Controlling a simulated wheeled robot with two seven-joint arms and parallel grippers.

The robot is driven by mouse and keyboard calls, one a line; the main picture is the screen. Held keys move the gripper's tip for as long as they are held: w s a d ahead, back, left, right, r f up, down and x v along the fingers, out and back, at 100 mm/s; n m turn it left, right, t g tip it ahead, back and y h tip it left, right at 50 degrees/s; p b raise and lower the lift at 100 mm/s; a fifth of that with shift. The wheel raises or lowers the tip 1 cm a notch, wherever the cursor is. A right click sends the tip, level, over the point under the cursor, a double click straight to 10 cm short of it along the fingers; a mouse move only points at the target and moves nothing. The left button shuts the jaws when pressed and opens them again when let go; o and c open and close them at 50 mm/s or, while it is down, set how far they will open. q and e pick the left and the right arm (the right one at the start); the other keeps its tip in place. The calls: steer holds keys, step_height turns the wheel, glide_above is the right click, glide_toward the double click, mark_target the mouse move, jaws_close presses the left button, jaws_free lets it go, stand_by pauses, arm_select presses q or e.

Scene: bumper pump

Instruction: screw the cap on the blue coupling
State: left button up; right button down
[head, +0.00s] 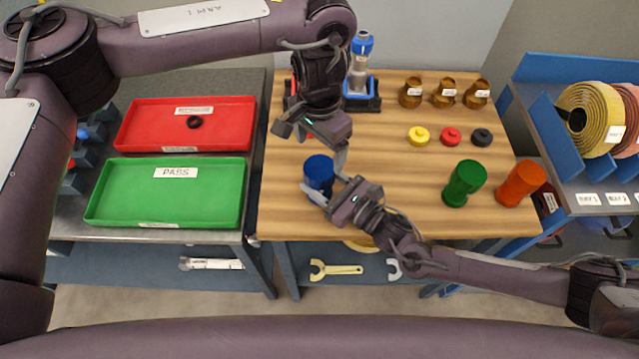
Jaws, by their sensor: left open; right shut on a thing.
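The blue coupling (319,170) stands upright near the front left of the wooden table, partly hidden by my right gripper. My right gripper (328,192) is shut on it from the front right. My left gripper (316,143) is open and empty, just behind and above the coupling. Yellow (418,135), red (451,136) and black (481,137) round caps lie in a row at the right middle of the table. A small red patch shows beside my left gripper; what it belongs to is hidden. I cannot tell which cap fits the blue coupling.
Green (464,184) and orange (520,184) couplings stand at the front right. Several brass fittings (444,92) and a blue-topped device (361,62) stand at the back. Red (235,110) and green (125,205) trays lie on the left bench. A blue rack (570,170) borders the right.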

mark_target(319, 167)
arm_select(q)
step_height(319, 167, down, 8)
steer(key=shift+r, duration=0.1)
stand_by(0.4)
steer(key=c, duration=1)
steer(key=m, duration=0.3)
steer(key=o, duration=1.1)
steer(key=shift+r, duration=0.1)
